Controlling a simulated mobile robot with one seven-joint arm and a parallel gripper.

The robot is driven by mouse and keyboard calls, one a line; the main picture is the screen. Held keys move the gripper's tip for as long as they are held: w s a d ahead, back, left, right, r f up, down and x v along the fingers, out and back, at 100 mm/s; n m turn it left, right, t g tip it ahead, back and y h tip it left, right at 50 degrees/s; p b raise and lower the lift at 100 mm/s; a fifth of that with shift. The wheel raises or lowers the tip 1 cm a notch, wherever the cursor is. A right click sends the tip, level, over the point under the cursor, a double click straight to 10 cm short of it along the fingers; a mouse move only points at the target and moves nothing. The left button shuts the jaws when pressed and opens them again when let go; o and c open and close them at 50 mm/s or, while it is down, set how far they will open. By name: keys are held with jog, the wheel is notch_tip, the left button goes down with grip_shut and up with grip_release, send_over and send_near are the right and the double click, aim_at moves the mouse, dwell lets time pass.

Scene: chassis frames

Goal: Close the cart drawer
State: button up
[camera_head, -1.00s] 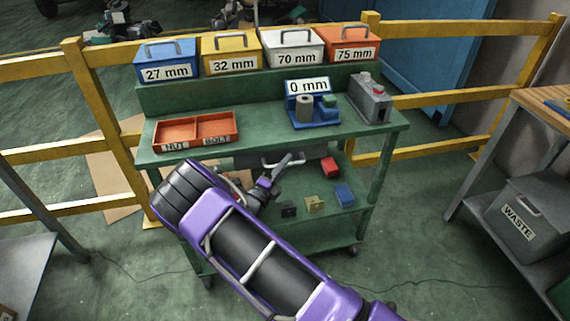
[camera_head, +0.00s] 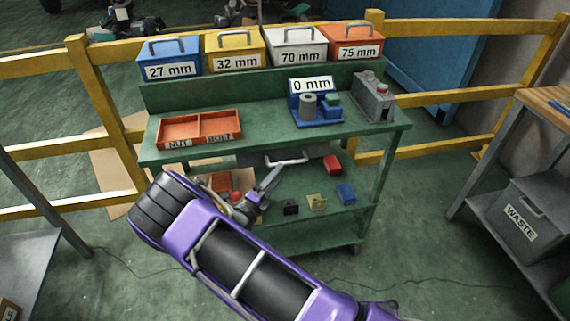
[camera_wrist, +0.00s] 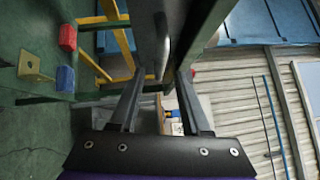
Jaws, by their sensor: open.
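The green cart (camera_head: 270,133) stands in front of me with its grey drawer (camera_head: 318,151) under the worktop. The pale drawer handle (camera_head: 287,161) shows below the worktop's front edge. How far the drawer stands out is hard to tell. My gripper (camera_head: 270,183) is open just below and left of the handle in the head view. In the wrist view, my gripper (camera_wrist: 160,80) has its two fingers apart, with the handle (camera_wrist: 163,50) ahead, near the gap between the tips. Nothing is held. My arm hides the cart's lower left.
Small blocks, among them a red one (camera_head: 332,165) and a blue one (camera_head: 346,193), lie on the shelf below. An orange tray (camera_head: 200,140) and a grey container (camera_head: 372,100) are on the worktop. A yellow railing (camera_head: 105,110) runs behind. Side tables flank the cart.

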jog(key=v, duration=1.1)
